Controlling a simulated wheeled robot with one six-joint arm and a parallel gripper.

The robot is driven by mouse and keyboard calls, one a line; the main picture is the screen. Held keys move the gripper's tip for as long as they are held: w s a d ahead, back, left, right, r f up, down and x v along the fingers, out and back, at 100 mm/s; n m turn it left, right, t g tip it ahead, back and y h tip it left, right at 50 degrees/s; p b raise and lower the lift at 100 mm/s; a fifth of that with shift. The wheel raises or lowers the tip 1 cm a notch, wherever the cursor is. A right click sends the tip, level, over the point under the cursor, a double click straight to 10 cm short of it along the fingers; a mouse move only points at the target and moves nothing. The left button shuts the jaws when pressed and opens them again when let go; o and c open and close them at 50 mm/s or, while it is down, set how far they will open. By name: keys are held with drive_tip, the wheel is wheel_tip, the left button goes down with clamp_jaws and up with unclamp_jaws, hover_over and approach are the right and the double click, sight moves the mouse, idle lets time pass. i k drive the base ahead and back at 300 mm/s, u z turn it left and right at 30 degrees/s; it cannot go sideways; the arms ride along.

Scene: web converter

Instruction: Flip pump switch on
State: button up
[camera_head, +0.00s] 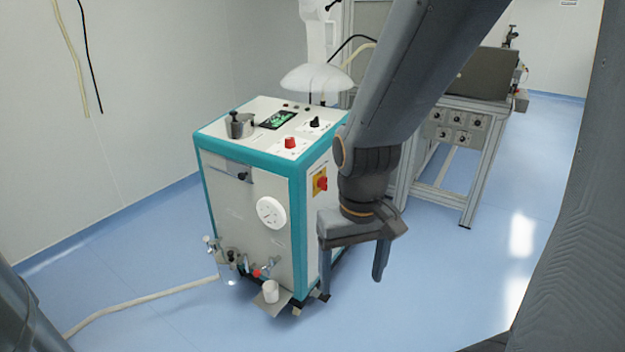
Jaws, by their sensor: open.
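The pump unit is a white cabinet (228,205) with teal edges, standing on the floor left of centre. A red rotary switch on a yellow plate (320,182) sits on its right side face. A red knob (291,142) and a black knob (315,123) stand on the top panel beside a small green-lit display (277,119). I cannot tell which one is the pump switch. My gripper (352,285) is open and empty, fingers pointing down, in front of the cabinet's right side and lower than the yellow plate. It hides part of that side face.
A white round dial (271,213) and pipe fittings (240,262) stick out of the cabinet's front. A pale hose (145,300) runs along the floor to the left. A metal bench (470,125) stands at the back right. The blue floor (480,270) on the right is clear.

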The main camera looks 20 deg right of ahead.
sight(314, 123)
drive_tip(key=k, duration=0.55)
drive_tip(key=z, duration=0.8)
drive_tip(key=i, duration=1.7)
drive_tip(key=u, duration=0.45)
